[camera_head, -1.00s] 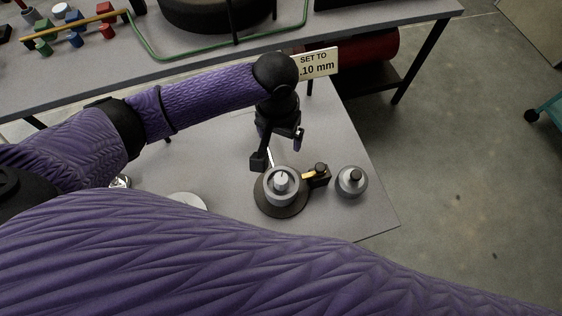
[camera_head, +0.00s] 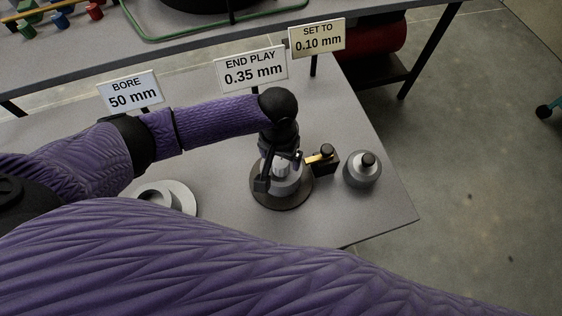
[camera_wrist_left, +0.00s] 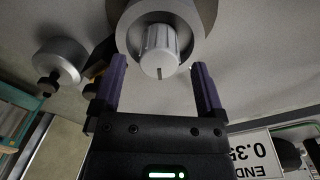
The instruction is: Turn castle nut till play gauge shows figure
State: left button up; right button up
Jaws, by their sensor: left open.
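The castle nut (camera_wrist_left: 160,52) is a pale ribbed cap with a dark mark, on top of a grey round hub (camera_head: 283,190) on a dark disc base (camera_head: 284,205). My left gripper (camera_head: 277,173) is over the hub in the head view. In the wrist view its two fingers (camera_wrist_left: 161,78) are open, one on each side of the nut, with gaps showing; contact is not visible. The play gauge sign (camera_head: 252,70) reads "END PLAY 0.35 mm". The target sign (camera_head: 317,38) reads "SET TO 0.10 mm". My right gripper is not in view.
A black block with a brass strip (camera_head: 322,159) stands close right of the hub. A grey cylinder with a black knob (camera_head: 362,169) is farther right, near the table edge. A pale ring piece (camera_head: 180,196) lies left. A "BORE 50 mm" sign (camera_head: 131,91) stands behind.

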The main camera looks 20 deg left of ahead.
pick_arm(q)
notch_tip(320, 180, down, 2)
jog(key=shift+f, duration=0.1)
grip_shut()
dwell(0.4)
